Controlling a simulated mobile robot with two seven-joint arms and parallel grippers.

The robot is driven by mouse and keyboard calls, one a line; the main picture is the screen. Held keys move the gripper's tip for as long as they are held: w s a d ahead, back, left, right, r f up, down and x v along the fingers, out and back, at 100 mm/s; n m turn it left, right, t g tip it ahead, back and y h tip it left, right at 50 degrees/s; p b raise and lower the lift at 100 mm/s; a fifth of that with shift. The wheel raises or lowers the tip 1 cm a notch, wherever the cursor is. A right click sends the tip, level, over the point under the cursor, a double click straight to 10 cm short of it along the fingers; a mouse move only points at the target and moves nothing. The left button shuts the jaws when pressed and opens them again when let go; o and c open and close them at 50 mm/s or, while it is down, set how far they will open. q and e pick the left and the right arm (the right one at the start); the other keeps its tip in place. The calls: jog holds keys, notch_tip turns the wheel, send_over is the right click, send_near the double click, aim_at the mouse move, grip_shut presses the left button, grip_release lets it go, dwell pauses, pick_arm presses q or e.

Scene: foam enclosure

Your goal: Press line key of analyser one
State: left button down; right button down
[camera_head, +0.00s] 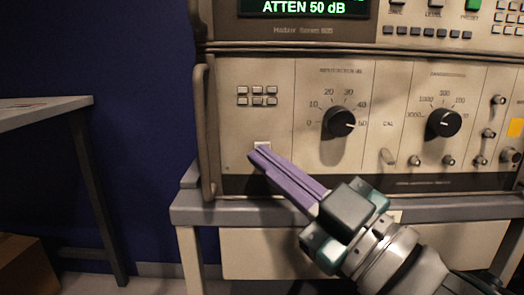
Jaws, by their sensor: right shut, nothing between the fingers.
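Analyser one (277,120) is a beige rack instrument with knobs and small keys, standing on a grey-topped bench. A pale square key (262,145) sits low on the left of its front panel. My right gripper (256,155) is shut and empty, with purple fingers pointing up and left. Its fingertips lie just below this key in the picture and overlap its lower edge. I cannot tell whether they touch it. No label on the key is readable. My left gripper is not in view.
A green display (304,8) above reads "ATTEN 50 dB". A knob (339,122) is right of the key. A metal handle (205,130) stands at the panel's left edge. The bench top (240,208) runs below. A grey table (45,108) and a brown box (25,262) are at left.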

jog(key=shift+w, duration=0.2)
dwell(0.5)
jog(key=shift+s+p, duration=0.4)
jog(key=shift+s, duration=0.2)
jog(key=s+p, duration=0.3)
jog(key=s, duration=0.3)
dwell(0.4)
